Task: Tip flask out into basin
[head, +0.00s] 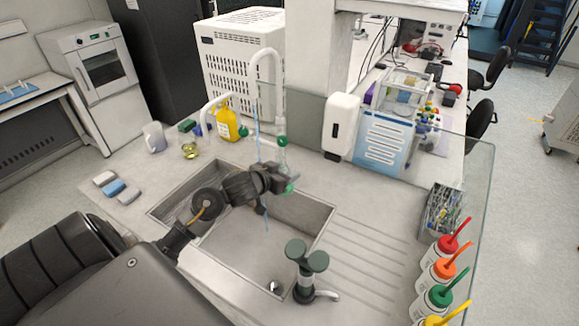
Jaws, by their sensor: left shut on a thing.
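My left gripper (279,181) is over the basin (317,217), a grey sunken sink in the pale worktop. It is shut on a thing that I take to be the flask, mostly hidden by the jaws. Whether it is tilted or holds liquid cannot be told. A thin blue streak (266,220) shows above and below the gripper. The basin floor below looks bare except for a round drain (275,287). My right gripper is not in view.
A white gooseneck tap (278,75) rises close behind the gripper. A dark fitting with green knobs (305,262) stands at the basin's front edge. A glass with yellow liquid (190,150), a yellow bottle (227,124) and a mug (154,138) stand behind. Colour-topped bottles (440,270) stand right.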

